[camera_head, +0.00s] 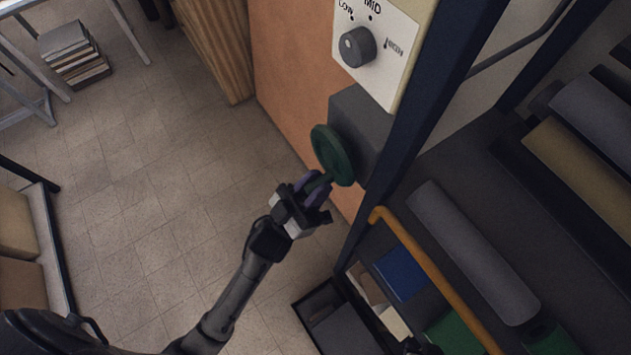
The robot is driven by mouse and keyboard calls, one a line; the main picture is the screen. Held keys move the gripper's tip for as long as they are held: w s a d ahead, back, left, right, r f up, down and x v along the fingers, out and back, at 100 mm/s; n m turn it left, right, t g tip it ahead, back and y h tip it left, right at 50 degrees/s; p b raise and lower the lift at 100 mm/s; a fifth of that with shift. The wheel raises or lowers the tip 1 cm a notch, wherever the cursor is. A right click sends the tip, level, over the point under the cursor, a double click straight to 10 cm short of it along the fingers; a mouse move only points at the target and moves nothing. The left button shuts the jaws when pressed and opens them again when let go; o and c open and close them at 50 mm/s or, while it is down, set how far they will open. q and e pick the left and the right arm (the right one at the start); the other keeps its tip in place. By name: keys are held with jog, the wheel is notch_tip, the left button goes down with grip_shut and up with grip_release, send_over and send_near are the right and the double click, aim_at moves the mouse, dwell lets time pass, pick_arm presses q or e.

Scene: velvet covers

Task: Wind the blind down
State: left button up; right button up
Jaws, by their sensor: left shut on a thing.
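A green handwheel (331,155) is mounted on a grey box (357,121) fixed to the dark upright post. My left gripper (312,189) is at the lower side of the wheel, its purple-padded fingers shut on the wheel's handle, which the fingers largely hide. My left arm comes in from the lower left. The blind itself cannot be made out in this view.
A dial panel (374,45) with a grey knob (357,47) sits above the grey box. An orange rail (436,275) and shelves with rolls (475,252) are at the right. An open box (335,318) stands below. Tiled floor at the left is largely clear.

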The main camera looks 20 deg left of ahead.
aim_at(322, 157)
pick_arm(q)
jog(key=shift+a+m+g+h, duration=0.1)
jog(key=shift+m+g+h, duration=0.2)
jog(key=shift+m+h, duration=0.35)
grip_shut()
